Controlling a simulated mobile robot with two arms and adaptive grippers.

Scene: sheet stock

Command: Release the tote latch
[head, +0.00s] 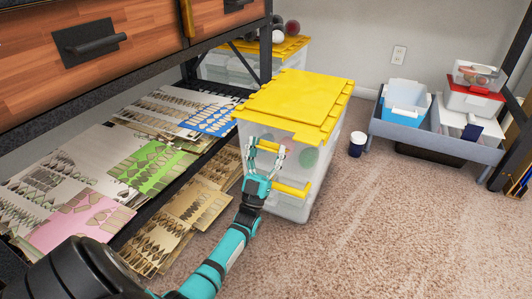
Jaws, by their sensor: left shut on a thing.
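The tote (297,205) is a clear plastic box with a yellow lid (295,103), standing upright on the carpet in the middle of the head view. A yellow latch bar (292,190) runs across its near face, below the lid. My left gripper (266,147) is at that near face, its fingers pointing up and away from me. It is shut on the yellow latch, and its fingers and palm hide part of the bar. The lid lies on top of the tote. My right gripper is not in view.
A low shelf on the left holds cut sheets, including a green one (155,165) and a pink one (83,216). A second yellow-lidded tote (225,68) stands behind. A grey cart (405,130) with bins is at the right. A small dark jar (356,146) stands between. Open carpet lies right.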

